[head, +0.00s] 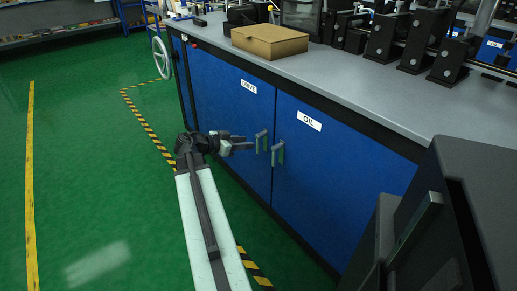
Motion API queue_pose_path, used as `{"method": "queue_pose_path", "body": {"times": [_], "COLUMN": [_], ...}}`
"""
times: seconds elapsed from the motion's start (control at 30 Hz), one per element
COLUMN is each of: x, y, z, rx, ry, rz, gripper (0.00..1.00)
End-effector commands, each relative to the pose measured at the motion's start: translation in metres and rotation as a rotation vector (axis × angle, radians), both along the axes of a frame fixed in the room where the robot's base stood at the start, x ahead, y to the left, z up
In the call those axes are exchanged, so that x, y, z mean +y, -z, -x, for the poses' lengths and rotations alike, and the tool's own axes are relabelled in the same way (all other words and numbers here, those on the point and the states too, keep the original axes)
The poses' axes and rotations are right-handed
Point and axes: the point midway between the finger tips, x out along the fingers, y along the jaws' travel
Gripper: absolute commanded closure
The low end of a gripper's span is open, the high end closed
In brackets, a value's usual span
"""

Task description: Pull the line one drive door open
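The blue drive door (232,115) is the left of two cabinet doors and bears a white label reading DRIVE (249,87). It looks closed. Its upright grey handle (262,141) is at the door's right edge. My gripper (246,143) reaches in from the left, with its tips close to that handle. I cannot tell whether it touches the handle or whether the fingers are apart. The blue oil door (335,150) with its OIL label (309,121) is to the right, and its own handle (278,153) is close to the drive handle.
A cardboard box (270,41) and black machine blocks (390,40) stand on the grey worktop (350,90). A handwheel (161,58) sticks out at the cabinet's left end. Green floor (85,150) is clear at left, with yellow (31,180) and striped (150,130) lines.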

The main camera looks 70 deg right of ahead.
Motion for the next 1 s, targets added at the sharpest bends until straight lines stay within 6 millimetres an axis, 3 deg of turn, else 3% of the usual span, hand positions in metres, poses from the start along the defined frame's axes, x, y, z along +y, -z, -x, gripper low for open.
{"method": "queue_pose_path", "body": {"times": [0.4, 0.73, 0.87, 1.0], "x": [-0.053, -0.057, -0.057, -0.057], "y": [0.028, 0.028, 0.028, 0.028], "z": [0.033, 0.037, 0.037, 0.037], "rx": [0.000, 0.001, 0.001, 0.001], "ry": [0.001, 0.000, 0.000, 0.000], "rz": [-0.002, -0.003, -0.003, -0.003], "gripper": [0.64, 0.64, 0.97, 1.00]}}
